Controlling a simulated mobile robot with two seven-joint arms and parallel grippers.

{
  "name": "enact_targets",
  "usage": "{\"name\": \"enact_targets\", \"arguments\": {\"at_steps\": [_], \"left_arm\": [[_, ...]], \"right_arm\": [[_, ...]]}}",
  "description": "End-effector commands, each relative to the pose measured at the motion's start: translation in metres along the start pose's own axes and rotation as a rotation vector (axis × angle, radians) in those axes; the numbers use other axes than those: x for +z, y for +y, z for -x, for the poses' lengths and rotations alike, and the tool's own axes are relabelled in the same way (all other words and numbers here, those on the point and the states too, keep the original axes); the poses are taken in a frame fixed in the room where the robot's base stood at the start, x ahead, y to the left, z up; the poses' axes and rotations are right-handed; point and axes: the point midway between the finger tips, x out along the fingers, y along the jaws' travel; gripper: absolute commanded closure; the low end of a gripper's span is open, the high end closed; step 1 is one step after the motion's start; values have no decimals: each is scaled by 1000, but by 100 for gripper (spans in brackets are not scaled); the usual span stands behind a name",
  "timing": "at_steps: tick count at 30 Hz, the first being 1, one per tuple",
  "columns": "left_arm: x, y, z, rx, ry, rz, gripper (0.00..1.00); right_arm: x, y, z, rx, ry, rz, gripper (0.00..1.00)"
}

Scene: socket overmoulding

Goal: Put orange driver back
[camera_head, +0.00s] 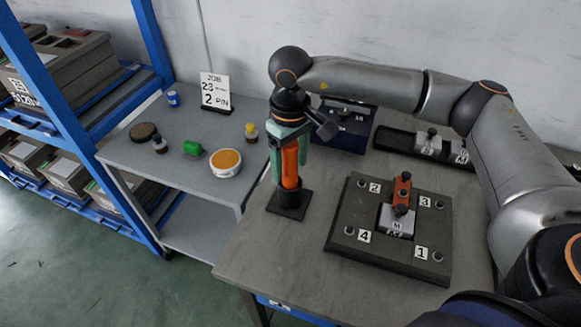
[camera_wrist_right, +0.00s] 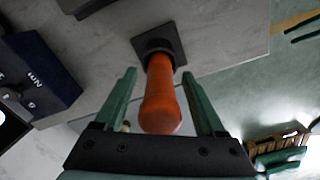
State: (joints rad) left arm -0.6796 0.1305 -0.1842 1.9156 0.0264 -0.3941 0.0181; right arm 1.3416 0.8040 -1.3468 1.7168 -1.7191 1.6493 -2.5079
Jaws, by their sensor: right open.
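The orange driver (camera_head: 290,168) stands upright in a small black square holder (camera_head: 283,209) at the left end of the grey workbench. My right gripper (camera_head: 289,160) is above the holder, with its green fingers on either side of the driver. In the right wrist view the driver (camera_wrist_right: 160,100) lies between the two fingers (camera_wrist_right: 159,74), with visible gaps on both sides, so the jaws are open. The driver's lower end is hidden in the holder (camera_wrist_right: 170,45). My left gripper is in neither view.
A dark plate (camera_head: 340,235) numbered 1 to 4 holds an orange clamp (camera_head: 402,190) and a grey block marked M. Behind are a dark blue box (camera_head: 338,135) and a black tray (camera_head: 390,140). The left side table holds an orange-topped tub (camera_head: 226,163), small bottles and a job card (camera_head: 215,92).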

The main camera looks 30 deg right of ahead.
Motion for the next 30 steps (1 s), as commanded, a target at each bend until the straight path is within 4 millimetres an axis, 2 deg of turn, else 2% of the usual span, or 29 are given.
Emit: {"name": "enact_targets", "arguments": {"at_steps": [9, 15, 20, 30], "left_arm": [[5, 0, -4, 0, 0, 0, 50], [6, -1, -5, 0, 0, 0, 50], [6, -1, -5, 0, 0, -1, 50], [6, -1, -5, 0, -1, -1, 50]], "right_arm": [[-1, 0, 70, 0, 4, 1, 28], [0, 0, 96, 0, 1, 2, 28], [0, 0, 103, 0, -1, 1, 28], [0, 0, 103, 0, -1, 1, 28]]}}
